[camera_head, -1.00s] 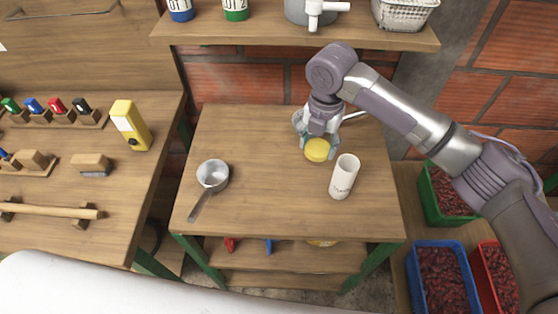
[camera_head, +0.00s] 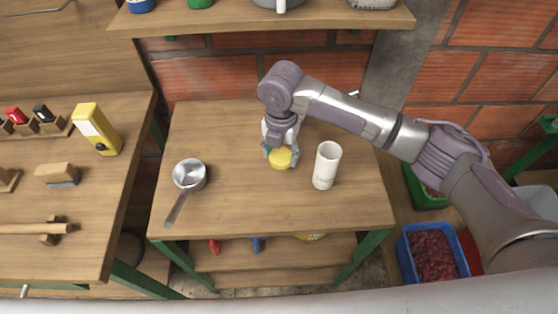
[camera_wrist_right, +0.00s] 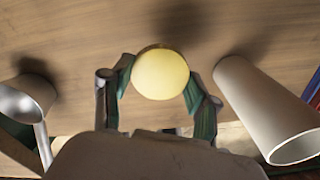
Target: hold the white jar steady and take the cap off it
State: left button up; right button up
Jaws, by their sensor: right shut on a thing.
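The white jar (camera_head: 326,166) stands upright on the wooden table, with dark lettering on its side. Its top is open and bare; it also shows at the right of the right wrist view (camera_wrist_right: 262,110). My right gripper (camera_head: 281,155) is left of the jar, apart from it, shut on a round yellow cap (camera_head: 281,160). In the right wrist view the cap (camera_wrist_right: 160,74) sits between the two fingertips, with a shadow on the wood beyond. I cannot tell how high it is above the table. My left gripper is not in view, and nothing holds the jar.
A small metal saucepan (camera_head: 189,173) lies left on the table (camera_head: 235,215), its handle towards the front. A shelf (camera_head: 255,27) runs above the back. A side bench (camera_head: 70,190) at left carries a yellow box (camera_head: 97,130). The table front is clear.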

aim_at(281, 171)
jog(key=shift+f, duration=2.3)
jog(key=shift+f, duration=0.15)
jog(key=o, duration=1.3)
notch_tip(281, 171, up, 12)
jog(key=shift+r, duration=0.2)
